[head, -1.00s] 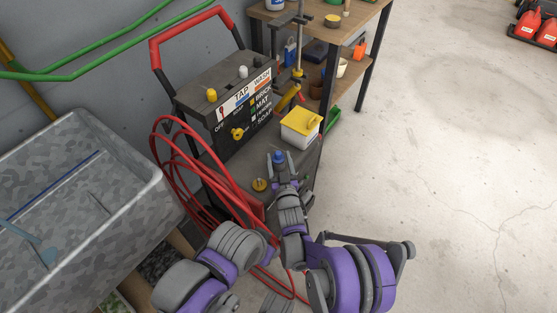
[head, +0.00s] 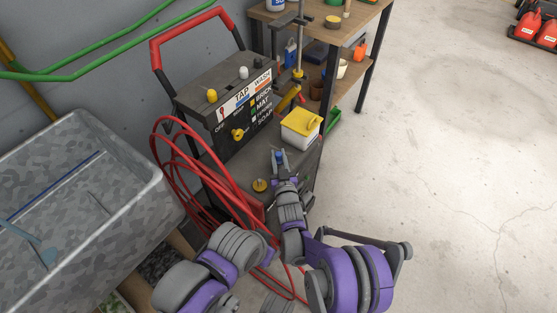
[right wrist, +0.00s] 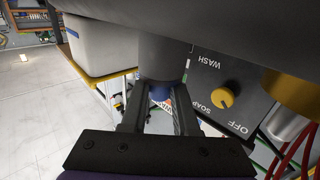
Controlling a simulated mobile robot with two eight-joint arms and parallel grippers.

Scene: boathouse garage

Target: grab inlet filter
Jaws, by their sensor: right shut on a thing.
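A small blue part, which I take to be the inlet filter (head: 281,157), sits between my right fingertips at the lower deck of the washer cart. My right gripper (head: 279,154) is shut on it. In the right wrist view the blue part (right wrist: 160,92) shows between the two dark fingers, right against a dark grey cylinder (right wrist: 163,60). I cannot tell whether the blue part and the cylinder are joined. The fingers hide most of the filter.
The washer's control panel (head: 245,104) stands just behind the gripper. A white box with a yellow lid (head: 301,128) is close on the right. Looped red hose (head: 172,160) hangs on the left, beside a grey tub (head: 130,170).

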